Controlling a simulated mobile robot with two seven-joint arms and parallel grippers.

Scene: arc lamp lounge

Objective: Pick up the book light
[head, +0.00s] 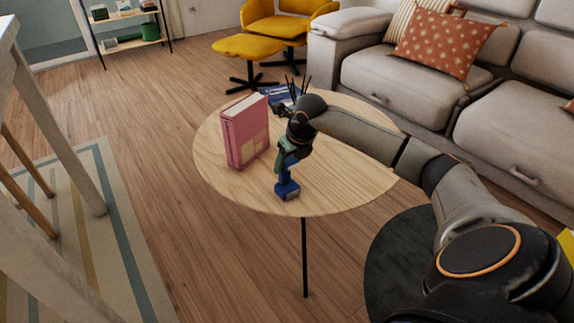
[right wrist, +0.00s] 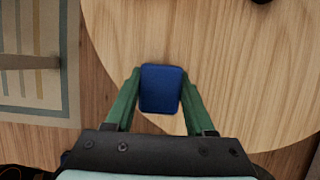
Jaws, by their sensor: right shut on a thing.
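The book light (head: 288,188) is a small blue upright thing with a blocky base, at the front part of the round wooden table (head: 240,192). My right gripper (head: 283,168) comes down over it from above and is shut on it. In the right wrist view, the blue top of the book light (right wrist: 161,90) sits between the two green fingers of my gripper (right wrist: 160,76), which touch its sides. The gripper hides its upper part in the head view. I cannot tell whether its base touches the table. My left gripper is not in view.
A pink book (head: 245,133) stands upright on the table, left of my gripper. A blue flat item (head: 278,95) and dark thin sticks (head: 299,87) are behind my gripper. A grey sofa (head: 400,85) stands behind the table at right. The table's left front is clear.

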